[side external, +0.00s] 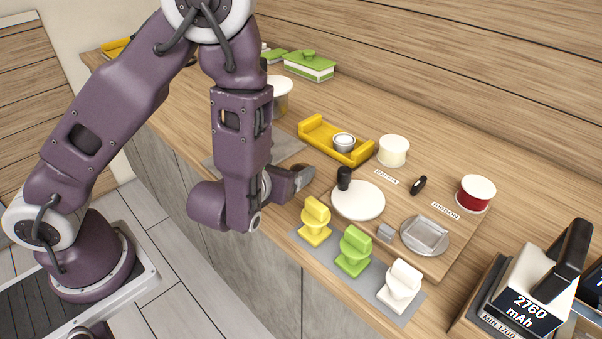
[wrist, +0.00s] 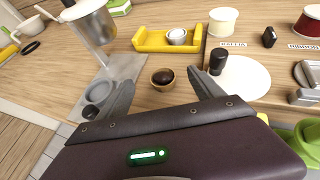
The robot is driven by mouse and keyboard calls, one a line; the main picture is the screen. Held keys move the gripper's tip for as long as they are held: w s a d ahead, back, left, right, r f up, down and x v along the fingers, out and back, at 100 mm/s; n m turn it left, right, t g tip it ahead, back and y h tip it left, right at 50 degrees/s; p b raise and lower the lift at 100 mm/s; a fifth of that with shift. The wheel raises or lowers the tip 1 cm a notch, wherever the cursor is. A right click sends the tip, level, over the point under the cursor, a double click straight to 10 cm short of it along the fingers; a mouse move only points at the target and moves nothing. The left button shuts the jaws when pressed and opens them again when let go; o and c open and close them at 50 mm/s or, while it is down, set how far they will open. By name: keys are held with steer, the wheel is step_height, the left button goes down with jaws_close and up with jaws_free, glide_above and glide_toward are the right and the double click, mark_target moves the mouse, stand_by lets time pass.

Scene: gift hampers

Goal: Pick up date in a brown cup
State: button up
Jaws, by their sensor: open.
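The small brown cup (wrist: 162,88) stands on the wooden counter in the middle of the wrist view. A dark, rounded date (wrist: 165,76) sits in it. My gripper (wrist: 162,80) is open and empty, with one finger to the left of the cup and one to the right in the picture, both nearer the camera. I cannot tell whether either finger touches the cup. In the side view my gripper (side external: 300,179) is low over the counter, and I cannot make out the cup there.
Behind the cup, a yellow tray (wrist: 150,42) holds a small white cup (wrist: 177,36). A white disc (wrist: 245,80) with a black-handled tool (wrist: 217,62) lies right. A metal container (wrist: 92,24) stands left. Yellow (side external: 315,222), green (side external: 354,251) and white (side external: 400,288) pieces line the front edge.

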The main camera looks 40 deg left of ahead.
mark_target(298, 170)
step_height(298, 170, down, 4)
steer(key=shift+r, duration=0.25)
steer(key=x, duration=0.7)
steer(key=shift+w+a+r, duration=0.15)
steer(key=shift+w, duration=0.1)
steer(key=c, duration=1.4)
